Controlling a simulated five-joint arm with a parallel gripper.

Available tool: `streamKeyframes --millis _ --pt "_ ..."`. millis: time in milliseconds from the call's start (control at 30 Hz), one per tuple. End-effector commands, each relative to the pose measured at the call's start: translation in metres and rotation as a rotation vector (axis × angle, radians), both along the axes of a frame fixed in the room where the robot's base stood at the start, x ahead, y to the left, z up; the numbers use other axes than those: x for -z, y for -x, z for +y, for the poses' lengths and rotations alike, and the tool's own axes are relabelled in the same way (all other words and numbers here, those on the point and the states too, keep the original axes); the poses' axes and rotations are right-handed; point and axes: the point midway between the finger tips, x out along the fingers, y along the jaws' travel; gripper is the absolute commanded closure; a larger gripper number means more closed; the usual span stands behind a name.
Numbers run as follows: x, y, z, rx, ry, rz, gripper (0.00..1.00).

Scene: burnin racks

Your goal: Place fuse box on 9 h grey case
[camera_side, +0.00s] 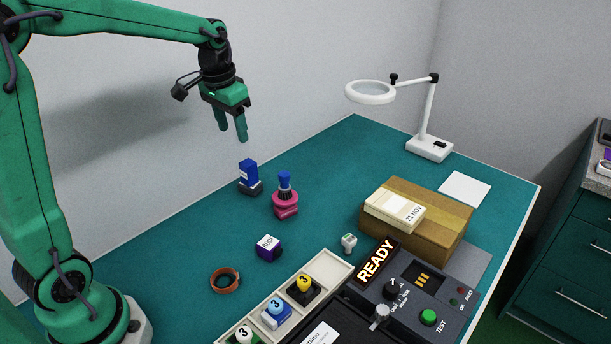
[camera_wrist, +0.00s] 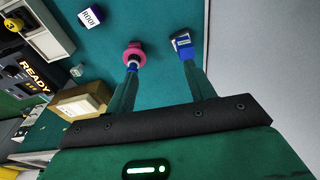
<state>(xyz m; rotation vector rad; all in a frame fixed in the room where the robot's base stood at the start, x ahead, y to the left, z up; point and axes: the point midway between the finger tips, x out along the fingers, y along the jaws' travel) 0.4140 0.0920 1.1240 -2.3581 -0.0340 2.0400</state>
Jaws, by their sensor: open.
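My gripper (camera_side: 232,134) is open and empty, high above the table at its back left; its two fingers also show in the wrist view (camera_wrist: 161,64). Below it in the side view stands an upright blue block (camera_side: 249,171) on a dark grey base (camera_side: 252,188); this pair also shows in the wrist view (camera_wrist: 183,44), near one fingertip. I cannot read a "9 h" mark, nor tell for sure which thing is the fuse box or the grey case. A dark purple box (camera_side: 268,248) with a white lettered label stands nearer the front.
A pink piece with a blue top (camera_side: 285,207) stands right of the blue block. An orange ring (camera_side: 225,281), a small white piece (camera_side: 349,243), a tray (camera_side: 333,263) of numbered parts, a READY console (camera_side: 447,300), a cardboard box (camera_side: 430,240) and a magnifier lamp (camera_side: 428,147) surround it.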

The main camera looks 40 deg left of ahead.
Motion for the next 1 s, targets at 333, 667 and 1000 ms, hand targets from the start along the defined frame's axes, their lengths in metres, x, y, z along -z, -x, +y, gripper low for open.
streamKeyframes --millis 333,667,1000 --pt "-0.031 0.065 -0.042 0.003 -0.006 -0.119 0.46" --pt "-0.036 0.128 -0.071 0.005 0.004 -0.23 0.46" --pt "-0.022 0.18 -0.089 0.007 0.025 -0.327 0.46"
